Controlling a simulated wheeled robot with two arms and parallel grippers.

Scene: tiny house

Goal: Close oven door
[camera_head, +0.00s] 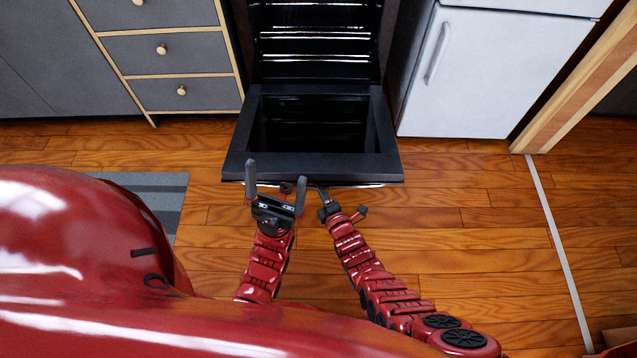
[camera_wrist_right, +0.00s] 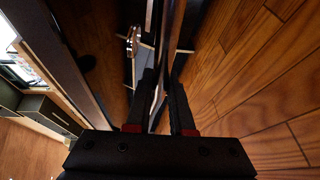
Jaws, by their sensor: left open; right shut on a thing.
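The oven door (camera_head: 235,145) is folded down, open, in front of the dark oven cavity (camera_head: 315,40) in the head view. A thin pale handle strip (camera_head: 365,185) shows along its front edge. My left gripper (camera_head: 276,178) is open and empty at the left half of that edge, one finger overlapping the door in the picture. My right gripper (camera_head: 320,190) is at the middle of the front edge. In the right wrist view, its fingers (camera_wrist_right: 160,95) are closed around a thin edge of the door; whether they hold the handle or the panel is unclear.
Grey drawers with round knobs (camera_head: 165,50) stand left of the oven. A white fridge (camera_head: 490,75) stands to the right, beside a wooden frame (camera_head: 580,80). A striped grey mat (camera_head: 155,195) lies at left. The wooden floor (camera_head: 470,230) is clear at right.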

